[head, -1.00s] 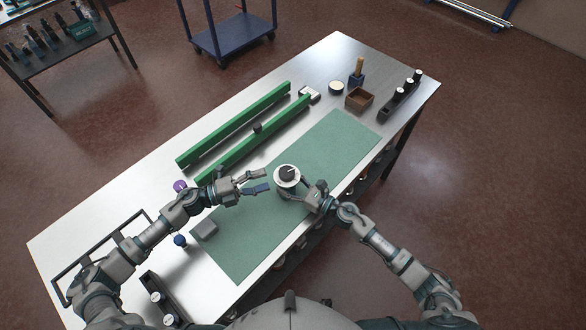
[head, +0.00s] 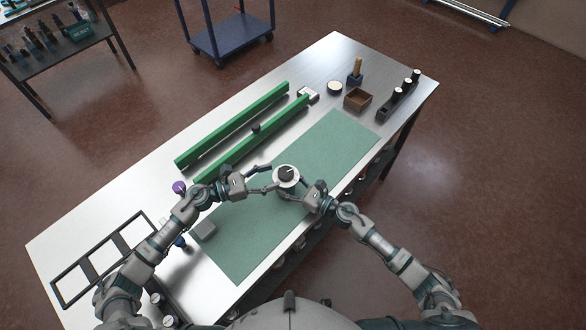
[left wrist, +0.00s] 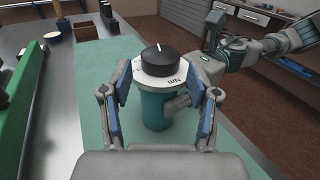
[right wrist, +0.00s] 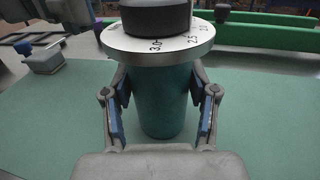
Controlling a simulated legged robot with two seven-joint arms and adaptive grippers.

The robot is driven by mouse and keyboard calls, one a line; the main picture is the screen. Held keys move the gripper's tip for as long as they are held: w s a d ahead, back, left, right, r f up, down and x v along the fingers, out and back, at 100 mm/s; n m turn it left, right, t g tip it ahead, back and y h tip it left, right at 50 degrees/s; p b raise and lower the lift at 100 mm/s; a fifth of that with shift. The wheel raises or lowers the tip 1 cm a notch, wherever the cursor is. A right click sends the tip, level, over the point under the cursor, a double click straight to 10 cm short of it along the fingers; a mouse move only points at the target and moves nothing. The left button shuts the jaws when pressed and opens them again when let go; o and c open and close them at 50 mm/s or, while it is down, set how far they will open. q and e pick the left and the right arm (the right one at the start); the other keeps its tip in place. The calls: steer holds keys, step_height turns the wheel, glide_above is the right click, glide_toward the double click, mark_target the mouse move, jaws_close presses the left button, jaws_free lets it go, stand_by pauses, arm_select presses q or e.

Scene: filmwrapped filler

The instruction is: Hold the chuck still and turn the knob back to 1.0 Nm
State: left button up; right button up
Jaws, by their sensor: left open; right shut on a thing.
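The chuck (head: 287,183) stands upright on the green mat, with a teal body (right wrist: 165,100) and a white dial collar (left wrist: 147,81). The black knob (left wrist: 160,67) sits on top; its white line points to the far side in the left wrist view. "Nm" shows on the collar there; "3.0" and "2.5" show in the right wrist view. My right gripper (right wrist: 161,92) is shut on the teal body below the collar. My left gripper (left wrist: 170,85) is open, its fingers on either side of the collar and apart from the knob. Any 1.0 mark is not readable.
Green rails (head: 232,125) lie behind the mat (head: 335,135). A brown box (head: 358,99), a round tin (head: 334,88) and a black rack (head: 402,95) stand at the far right. A black frame (head: 103,257) lies at left.

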mark_target(293, 169)
arm_select(q)
steer(key=x, duration=0.8)
steer(key=shift+w, duration=0.1)
steer(key=c, duration=1)
